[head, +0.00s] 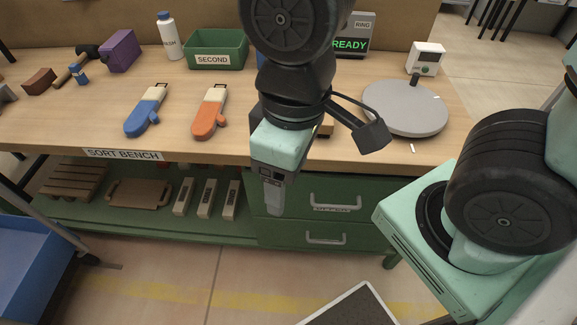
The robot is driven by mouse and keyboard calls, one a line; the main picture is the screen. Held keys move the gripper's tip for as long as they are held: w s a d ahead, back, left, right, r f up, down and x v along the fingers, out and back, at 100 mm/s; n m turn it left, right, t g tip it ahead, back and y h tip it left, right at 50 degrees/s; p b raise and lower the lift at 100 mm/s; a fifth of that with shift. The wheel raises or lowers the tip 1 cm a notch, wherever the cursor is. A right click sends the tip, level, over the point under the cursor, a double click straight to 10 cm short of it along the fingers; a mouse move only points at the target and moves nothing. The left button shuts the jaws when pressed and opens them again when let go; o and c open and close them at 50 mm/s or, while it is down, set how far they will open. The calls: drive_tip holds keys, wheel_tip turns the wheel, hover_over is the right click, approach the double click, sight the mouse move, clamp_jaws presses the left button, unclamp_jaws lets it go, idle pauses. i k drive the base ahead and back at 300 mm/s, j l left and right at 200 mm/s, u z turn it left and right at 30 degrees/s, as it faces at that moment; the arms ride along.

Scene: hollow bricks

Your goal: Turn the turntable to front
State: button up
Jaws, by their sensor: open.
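The turntable (405,110) is a grey round disc at the right end of the wooden bench. A dark upright peg (414,81) stands near its back edge. A short white mark lies on the bench in front of the disc, and another small pale mark shows at its right rim. My gripper (273,205) points down in front of the bench's front edge, left of the turntable and well apart from it. Its fingers are seen edge-on, and nothing shows between them. My arm hides the middle of the bench.
A display reading READY (352,44) and a white box (426,58) stand behind the turntable. Green drawers (335,200) are below the bench top.

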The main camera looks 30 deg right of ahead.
sight(410, 109)
drive_tip(key=i+l+z, duration=0.15)
drive_tip(key=z, duration=0.25)
drive_tip(key=i+l+z, duration=0.15)
drive_tip(key=l+z, duration=0.2)
drive_tip(key=i+l+z, duration=0.2)
drive_tip(key=z, duration=0.2)
